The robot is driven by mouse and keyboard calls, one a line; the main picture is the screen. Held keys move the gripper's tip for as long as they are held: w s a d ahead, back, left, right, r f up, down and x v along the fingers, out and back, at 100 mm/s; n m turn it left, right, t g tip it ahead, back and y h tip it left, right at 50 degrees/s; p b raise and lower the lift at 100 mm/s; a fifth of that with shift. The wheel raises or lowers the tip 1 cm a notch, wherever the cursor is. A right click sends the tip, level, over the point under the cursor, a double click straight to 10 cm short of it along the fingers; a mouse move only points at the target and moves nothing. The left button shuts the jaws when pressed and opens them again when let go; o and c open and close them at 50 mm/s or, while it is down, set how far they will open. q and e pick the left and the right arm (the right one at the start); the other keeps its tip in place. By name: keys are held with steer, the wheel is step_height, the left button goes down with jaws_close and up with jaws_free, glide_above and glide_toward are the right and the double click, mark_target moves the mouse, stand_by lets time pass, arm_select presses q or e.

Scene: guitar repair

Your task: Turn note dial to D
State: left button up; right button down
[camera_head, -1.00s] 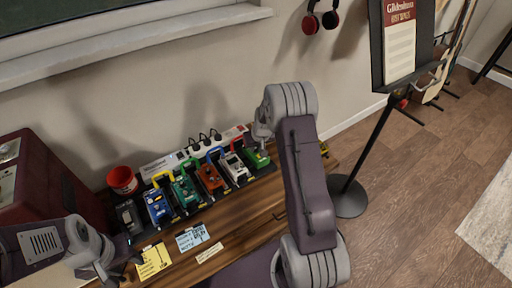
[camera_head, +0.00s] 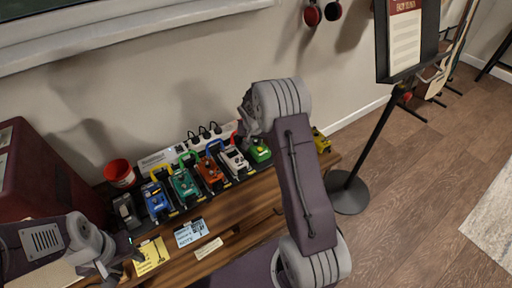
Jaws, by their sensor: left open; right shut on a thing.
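I cannot make out the note dial or its letters at this size. A row of pedals stands along the wooden bench: a dark one (camera_head: 127,213) at the left end, then blue (camera_head: 157,202), teal (camera_head: 184,187), orange (camera_head: 210,172), white (camera_head: 234,160) and green (camera_head: 259,151). My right gripper (camera_head: 243,131) is above the white and green pedals, near a red cable. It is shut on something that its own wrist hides. My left gripper (camera_head: 110,271) is open at the bench's lower left, beside a yellow note, below the dark pedal.
A power strip (camera_head: 158,157) with black plugs runs behind the pedals. A red cup (camera_head: 120,174) and a dark red box (camera_head: 38,178) stand at the left. Paper notes (camera_head: 190,232) lie in front of the pedals. A music stand (camera_head: 348,190) is at the right.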

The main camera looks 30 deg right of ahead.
arm_select(q)
steer(key=shift+f+b, duration=0.7)
steer(key=shift+f, duration=0.4)
arm_select(e)
steer(key=shift+m, duration=0.6)
steer(key=c, duration=1.3)
jaws_free()
arm_select(q)
step_height(320, 180, up, 3)
steer(key=p, duration=0.2)
steer(key=shift+f+p, duration=0.15)
steer(key=shift+p, duration=0.25)
arm_select(e)
steer(key=v, duration=0.9)
steer(key=shift+w+a, duration=0.15)
